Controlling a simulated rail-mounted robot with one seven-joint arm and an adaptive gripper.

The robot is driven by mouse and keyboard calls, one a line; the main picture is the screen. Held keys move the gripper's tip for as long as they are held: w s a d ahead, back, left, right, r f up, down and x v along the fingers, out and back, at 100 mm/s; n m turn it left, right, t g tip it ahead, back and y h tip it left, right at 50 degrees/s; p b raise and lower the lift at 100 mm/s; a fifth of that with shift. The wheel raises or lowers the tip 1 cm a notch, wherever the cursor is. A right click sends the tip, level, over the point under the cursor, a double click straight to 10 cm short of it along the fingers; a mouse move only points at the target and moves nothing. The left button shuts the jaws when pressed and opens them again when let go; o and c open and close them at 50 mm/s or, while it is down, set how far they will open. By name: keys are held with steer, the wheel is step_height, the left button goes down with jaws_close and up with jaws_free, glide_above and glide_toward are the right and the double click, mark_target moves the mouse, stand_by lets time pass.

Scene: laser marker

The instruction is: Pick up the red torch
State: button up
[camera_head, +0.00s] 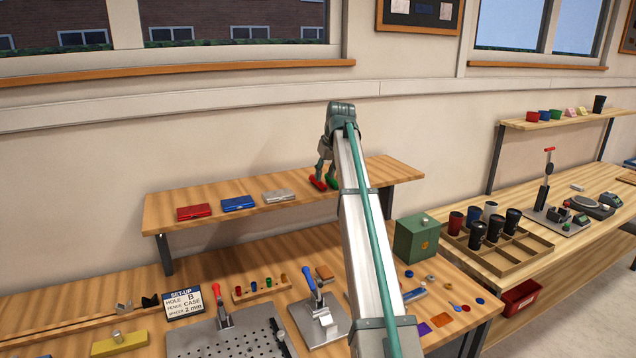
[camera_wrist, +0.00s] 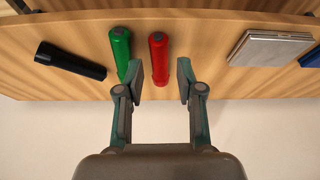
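My gripper (camera_wrist: 158,76) is open and empty. In the wrist view its two fingertips stand apart on either side of the red torch's near end. I cannot tell how far above the torch they are. A green torch (camera_wrist: 120,52) lies just left of the red one, close to my left fingertip in the picture.
A black torch (camera_wrist: 70,65) lies further left. A silver case (camera_wrist: 270,48) lies right, with a blue case (camera_head: 238,203) and a red case (camera_head: 195,212) along the same shelf. The bench below holds jigs and a green box (camera_head: 416,240).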

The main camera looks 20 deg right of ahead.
mark_target(321, 182)
steer(key=shift+p+x, duration=0.7)
steer(key=shift+x, duration=1.55)
steer(key=shift+d, duration=0.1)
jaws_close()
steer(key=shift+r, duration=0.85)
steer(key=s+a+r+b, duration=0.1)
steer(key=s+r+b, duration=0.3)
steer(key=s+r, duration=0.7)
steer(key=s, duration=0.3)
steer(key=shift+a+r+b, duration=0.15)
steer(key=shift+b, duration=0.25)
